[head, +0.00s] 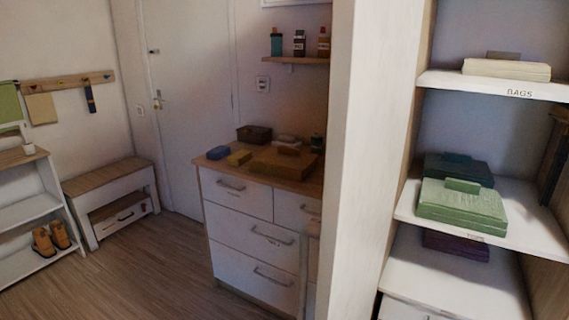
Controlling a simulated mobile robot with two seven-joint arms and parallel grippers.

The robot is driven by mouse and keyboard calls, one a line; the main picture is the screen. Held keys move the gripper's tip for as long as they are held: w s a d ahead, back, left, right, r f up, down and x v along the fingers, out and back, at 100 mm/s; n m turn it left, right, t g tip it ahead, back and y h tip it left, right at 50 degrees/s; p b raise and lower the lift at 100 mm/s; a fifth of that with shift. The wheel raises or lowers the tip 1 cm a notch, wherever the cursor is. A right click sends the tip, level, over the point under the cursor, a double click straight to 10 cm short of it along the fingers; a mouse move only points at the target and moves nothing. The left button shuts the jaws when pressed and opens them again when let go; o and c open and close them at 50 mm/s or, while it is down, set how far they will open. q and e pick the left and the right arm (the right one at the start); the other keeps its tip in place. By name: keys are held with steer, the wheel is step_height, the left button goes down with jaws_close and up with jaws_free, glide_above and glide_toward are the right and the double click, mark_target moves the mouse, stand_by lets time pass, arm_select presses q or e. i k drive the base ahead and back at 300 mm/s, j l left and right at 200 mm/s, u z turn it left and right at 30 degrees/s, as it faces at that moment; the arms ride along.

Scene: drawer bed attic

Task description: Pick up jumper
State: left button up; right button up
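Neither of my grippers is in the head view. No item is plainly marked as the jumper. Folded, cloth-like stacks lie in the open shelving at the right. A light green folded stack (462,206) lies near the front of the middle shelf, with a dark green folded stack (458,169) behind it. A dark purple folded item (455,244) lies on the lower shelf, partly hidden under the middle shelf. A cream folded stack (506,70) lies on the top shelf. I cannot tell which of these is the jumper.
A pale upright panel (372,160) stands between the shelving and a white drawer chest (245,233). A wooden bench (110,190) and a shoe rack (30,215) stand at the left. A white door (188,100) is shut. The wooden floor (150,275) is clear.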

mark_target(281, 162)
steer(key=k, duration=1)
steer(key=k+z, duration=0.15)
steer(key=z, duration=0.3)
steer(key=k+z, duration=0.1)
steer(key=z, duration=1.6)
steer(key=j, duration=1.6)
steer(key=k+j+z, duration=0.1)
steer(key=j, duration=1.5)
